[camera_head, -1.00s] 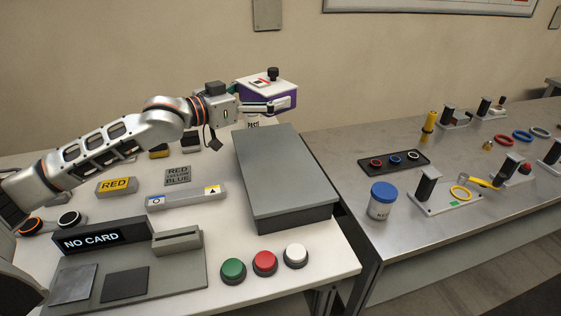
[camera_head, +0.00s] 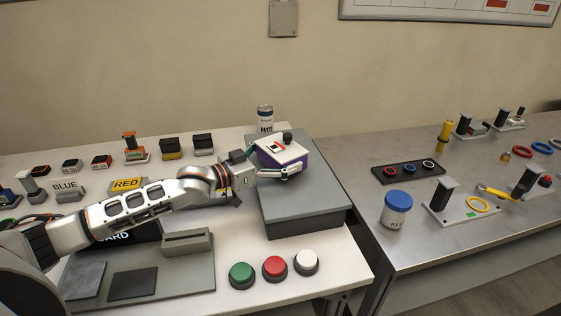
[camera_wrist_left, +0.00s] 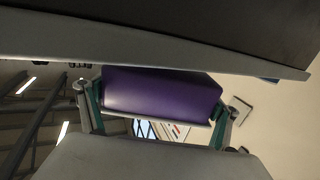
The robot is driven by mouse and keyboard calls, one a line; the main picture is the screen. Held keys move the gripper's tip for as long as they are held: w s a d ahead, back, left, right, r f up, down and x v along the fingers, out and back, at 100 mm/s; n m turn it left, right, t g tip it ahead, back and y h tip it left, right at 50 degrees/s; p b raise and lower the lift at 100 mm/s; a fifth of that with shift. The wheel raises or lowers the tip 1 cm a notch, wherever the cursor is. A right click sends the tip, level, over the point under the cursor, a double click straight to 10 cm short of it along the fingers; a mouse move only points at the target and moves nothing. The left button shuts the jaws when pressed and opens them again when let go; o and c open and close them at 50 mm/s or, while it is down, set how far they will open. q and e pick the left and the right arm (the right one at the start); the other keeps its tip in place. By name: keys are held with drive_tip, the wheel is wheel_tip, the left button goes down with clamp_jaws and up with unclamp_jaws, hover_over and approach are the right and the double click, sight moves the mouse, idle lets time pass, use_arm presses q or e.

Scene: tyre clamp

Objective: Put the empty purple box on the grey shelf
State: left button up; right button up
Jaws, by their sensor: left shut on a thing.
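The purple box (camera_head: 283,152) has a white top with a red and black marking and a black knob. My left gripper (camera_head: 284,168) is shut on it, with one finger along its near side. The box is over the far part of the grey shelf (camera_head: 300,208), a low slab on the white table; I cannot tell whether it touches. In the left wrist view, the purple box (camera_wrist_left: 160,92) sits between the two fingers, and a dark grey surface (camera_wrist_left: 200,25) fills the top. The box's inside is hidden. My right gripper is not in view.
A can (camera_head: 265,118) stands just behind the shelf. Green (camera_head: 241,274), red (camera_head: 275,267) and white (camera_head: 306,261) buttons are in front. A blue-lidded jar (camera_head: 396,210) and a black ring tray (camera_head: 408,167) are on the metal table at right. The shelf's near part is bare.

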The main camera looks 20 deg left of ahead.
use_arm(q)
drive_tip(key=shift+f, duration=0.9)
drive_tip(key=shift+f, duration=0.15)
drive_tip(key=o, duration=1)
